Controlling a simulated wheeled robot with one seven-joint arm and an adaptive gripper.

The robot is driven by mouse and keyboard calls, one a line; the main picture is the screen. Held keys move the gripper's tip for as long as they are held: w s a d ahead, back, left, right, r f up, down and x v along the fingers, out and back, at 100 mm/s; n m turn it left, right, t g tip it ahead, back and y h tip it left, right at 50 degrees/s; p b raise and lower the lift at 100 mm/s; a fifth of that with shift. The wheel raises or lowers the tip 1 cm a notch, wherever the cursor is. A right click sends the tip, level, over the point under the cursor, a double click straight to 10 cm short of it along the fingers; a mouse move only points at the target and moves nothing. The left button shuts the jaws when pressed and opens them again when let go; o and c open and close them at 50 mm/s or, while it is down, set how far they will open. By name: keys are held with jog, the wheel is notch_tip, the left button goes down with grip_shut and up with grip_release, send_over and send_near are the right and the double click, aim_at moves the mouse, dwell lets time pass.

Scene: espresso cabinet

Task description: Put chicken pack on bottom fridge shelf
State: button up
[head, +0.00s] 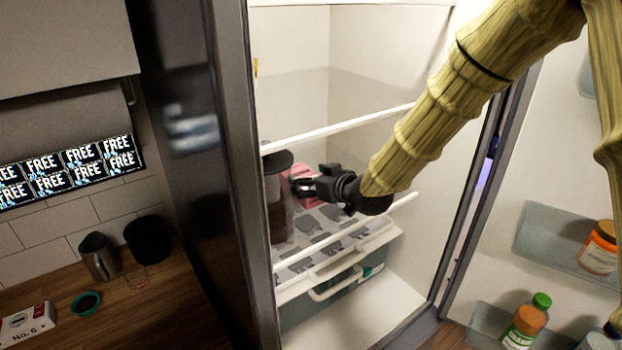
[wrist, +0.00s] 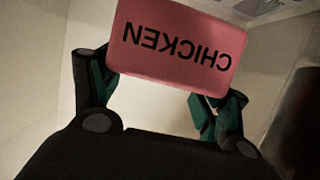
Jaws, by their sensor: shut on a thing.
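The chicken pack (wrist: 176,50) is pink with black lettering, upside down in the wrist view. My gripper (wrist: 160,85) is shut on it, with a finger at each side. In the head view my gripper (head: 300,187) reaches into the open fridge, and part of the pink chicken pack (head: 303,172) shows behind it. The pack is above the lower fridge shelf (head: 375,232), which has a patterned surface. I cannot tell whether the pack touches anything below it.
A dark-lidded jar (head: 277,205) stands on that shelf, close left of my gripper. A white rail (head: 345,127) crosses above. Below is a drawer (head: 335,285). The open door at right holds bottles (head: 526,322). The fridge's left side wall edge (head: 250,190) is close.

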jog(key=shift+f, duration=0.15)
jog(key=o, duration=1.4)
jog(key=shift+o, duration=0.2)
jog(key=b+v, duration=0.3)
jog(key=v, duration=0.9)
